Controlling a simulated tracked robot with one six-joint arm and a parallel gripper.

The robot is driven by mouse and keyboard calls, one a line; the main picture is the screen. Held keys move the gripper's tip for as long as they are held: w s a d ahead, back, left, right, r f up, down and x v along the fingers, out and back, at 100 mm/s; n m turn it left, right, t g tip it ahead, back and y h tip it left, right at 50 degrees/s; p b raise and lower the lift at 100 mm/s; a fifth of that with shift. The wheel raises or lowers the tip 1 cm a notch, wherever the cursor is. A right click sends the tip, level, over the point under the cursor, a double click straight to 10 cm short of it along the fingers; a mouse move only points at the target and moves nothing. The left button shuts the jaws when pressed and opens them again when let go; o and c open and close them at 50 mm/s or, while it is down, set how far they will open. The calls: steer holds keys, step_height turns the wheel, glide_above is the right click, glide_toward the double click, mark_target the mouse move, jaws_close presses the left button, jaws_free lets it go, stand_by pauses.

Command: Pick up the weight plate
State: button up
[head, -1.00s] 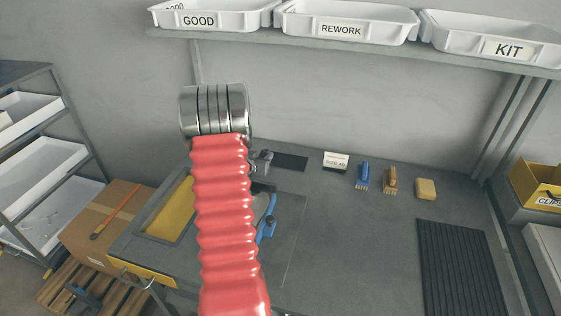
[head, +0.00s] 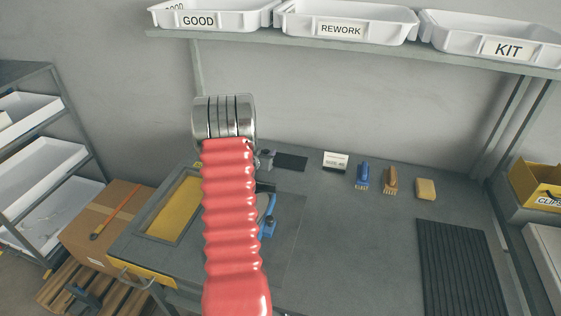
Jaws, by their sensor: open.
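My arm, in a red ribbed sleeve with a banded metal joint at its top, rises through the left middle of the head view. My gripper does not show; the arm and its metal joint hide what lies behind them. I cannot make out a weight plate in this view. Just right of the sleeve, a small grey metal part (head: 266,159) shows, and below it a blue part (head: 267,228) beside a curved grey edge. Both are partly covered by the arm, and I cannot tell what they belong to.
The grey bench (head: 345,245) is clear in its middle. At its back are a black mat, a white card (head: 335,161), a blue brush (head: 362,176), a brown brush (head: 390,180) and a yellow sponge (head: 425,188). A ribbed mat (head: 462,265) lies right.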

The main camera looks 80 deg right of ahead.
steer(key=shift+c, duration=0.2)
jaws_close()
stand_by(0.3)
steer(key=shift+r, duration=0.15)
stand_by(0.4)
